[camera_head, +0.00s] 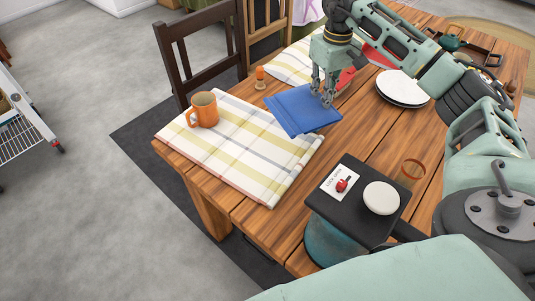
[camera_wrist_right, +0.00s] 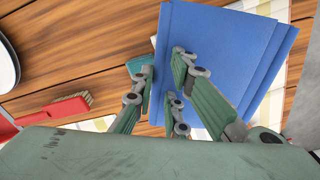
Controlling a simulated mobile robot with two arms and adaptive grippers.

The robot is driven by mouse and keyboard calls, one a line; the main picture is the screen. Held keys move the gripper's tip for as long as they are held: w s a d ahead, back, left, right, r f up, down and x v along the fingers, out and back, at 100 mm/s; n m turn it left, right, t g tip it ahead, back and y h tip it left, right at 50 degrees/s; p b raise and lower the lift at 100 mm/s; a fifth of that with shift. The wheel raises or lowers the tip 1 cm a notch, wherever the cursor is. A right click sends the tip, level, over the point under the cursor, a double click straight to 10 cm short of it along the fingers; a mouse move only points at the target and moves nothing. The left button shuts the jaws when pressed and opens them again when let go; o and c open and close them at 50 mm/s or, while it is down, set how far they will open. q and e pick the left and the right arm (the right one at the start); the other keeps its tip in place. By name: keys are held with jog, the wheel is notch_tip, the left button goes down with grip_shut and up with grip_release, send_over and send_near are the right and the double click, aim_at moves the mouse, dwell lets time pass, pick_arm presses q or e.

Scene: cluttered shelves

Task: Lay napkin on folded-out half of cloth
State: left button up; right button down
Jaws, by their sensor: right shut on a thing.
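My right gripper (camera_head: 324,94) is shut on the blue napkin (camera_head: 296,112), which looks folded in layers. The napkin hangs beyond the fingers toward the checked cloth (camera_head: 262,150) and overlaps its upper right edge in the head view. Whether it touches the cloth cannot be told. In the right wrist view the napkin (camera_wrist_right: 225,55) spreads past the fingers (camera_wrist_right: 165,80), with a strip of cloth (camera_wrist_right: 272,100) behind it. The cloth is white with yellow and grey stripes and lies at the near left table end. My left gripper is not in view.
An orange mug (camera_head: 203,108) stands on the cloth's left part. An orange candle (camera_head: 260,77) stands near its far edge. White plates (camera_head: 403,88) lie right of my gripper. A red brush (camera_wrist_right: 55,108) lies nearby. Another cloth (camera_head: 290,64) lies at the back.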

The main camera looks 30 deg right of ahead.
aim_at(307, 105)
jog(key=shift+w+a+f, duration=0.1)
jog(key=shift+a+f, duration=0.15)
jog(key=shift+f, duration=0.3)
jog(key=a+f, duration=0.1)
jog(key=a+p, duration=0.1)
jog(key=a, duration=0.1)
jog(key=a+f, duration=0.1)
jog(key=a, duration=0.1)
jog(key=shift+a+f, duration=0.15)
jog(key=shift+f, duration=0.2)
jog(key=a+f, duration=0.1)
jog(key=a, duration=0.1)
jog(key=a+f+p, duration=0.1)
jog(key=a+f, duration=0.2)
jog(key=a, duration=0.1)
jog(key=shift+f+p, duration=0.2)
jog(key=shift+p, duration=0.15)
notch_tip(307, 105, down, 3)
jog(key=shift+d+f+p, duration=0.1)
jog(key=shift+p, duration=0.3)
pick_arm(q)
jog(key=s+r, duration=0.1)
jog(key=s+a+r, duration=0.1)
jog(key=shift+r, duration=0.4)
pick_arm(e)
jog(key=shift+f, duration=0.1)
